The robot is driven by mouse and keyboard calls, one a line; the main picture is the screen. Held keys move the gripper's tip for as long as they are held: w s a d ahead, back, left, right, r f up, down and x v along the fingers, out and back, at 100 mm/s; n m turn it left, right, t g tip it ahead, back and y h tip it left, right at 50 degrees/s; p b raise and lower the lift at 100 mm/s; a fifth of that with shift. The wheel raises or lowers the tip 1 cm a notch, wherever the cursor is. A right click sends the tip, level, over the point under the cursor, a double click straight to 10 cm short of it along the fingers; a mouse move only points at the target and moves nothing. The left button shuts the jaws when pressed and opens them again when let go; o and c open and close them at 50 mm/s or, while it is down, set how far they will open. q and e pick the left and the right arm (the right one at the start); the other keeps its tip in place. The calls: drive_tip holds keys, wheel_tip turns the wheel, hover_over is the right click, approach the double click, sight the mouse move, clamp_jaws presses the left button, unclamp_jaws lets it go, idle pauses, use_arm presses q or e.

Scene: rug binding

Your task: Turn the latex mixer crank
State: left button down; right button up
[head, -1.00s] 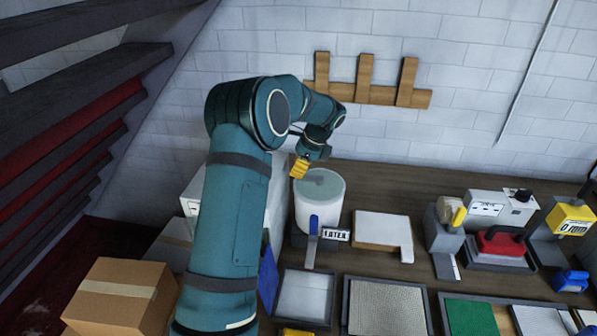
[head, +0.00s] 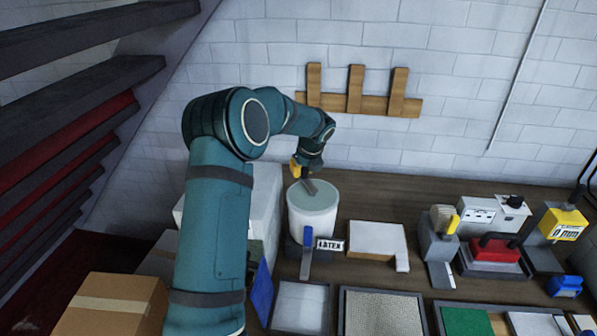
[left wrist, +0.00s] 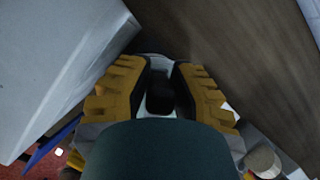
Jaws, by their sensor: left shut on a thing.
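The latex mixer is a white tub (head: 311,213) with a "LATEX" label (head: 330,244), standing on the bench in the head view. Its grey crank arm (head: 310,187) lies across the top. My left gripper (head: 295,171) is at the tub's back left rim, at the upper end of the crank. In the left wrist view, the yellow fingers of my left gripper (left wrist: 159,82) flank a dark crank handle (left wrist: 159,96) and are shut on it. The tub is mostly hidden there. My right gripper is not in view.
A blue-handled lever or tool (head: 307,240) is at the tub's front. A white block (head: 376,238) lies to its right, then a grey dispenser (head: 437,240) and a red-handled device (head: 494,247). A large pale box (head: 262,205) stands close on the left. Trays (head: 334,310) line the front.

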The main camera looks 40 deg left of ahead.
use_arm(q)
drive_tip(key=m, duration=0.2)
drive_tip(key=w+d+m+t+h, duration=0.1)
drive_tip(key=shift+w+f+m, duration=0.1)
drive_tip(key=shift+w+m, duration=0.2)
drive_tip(key=shift+m, duration=0.1)
drive_tip(key=m, duration=0.1)
drive_tip(key=w+d+m+t+h, duration=0.1)
drive_tip(key=m, duration=0.1)
drive_tip(key=shift+w+d+m, duration=0.1)
drive_tip(key=shift+d+m, duration=0.2)
drive_tip(key=d+m, duration=0.1)
drive_tip(key=m, duration=0.1)
drive_tip(key=d+m+h, duration=0.1)
drive_tip(key=shift+w+f+m+t+h, duration=0.1)
drive_tip(key=shift+w+m+t+h, duration=0.2)
drive_tip(key=shift+w+m, duration=0.1)
drive_tip(key=shift+d+m+h, duration=0.25)
drive_tip(key=shift+d+m, duration=0.2)
drive_tip(key=shift+m, duration=0.35)
drive_tip(key=shift+d+m+h, duration=0.25)
drive_tip(key=shift+d+m, duration=0.15)
drive_tip(key=shift+m, duration=0.4)
drive_tip(key=c, duration=0.8)
unclamp_jaws()
drive_tip(key=shift+r, duration=0.2)
drive_tip(key=v, duration=1.1)
drive_tip(key=shift+s+r, duration=0.25)
drive_tip(key=shift+r, duration=0.1)
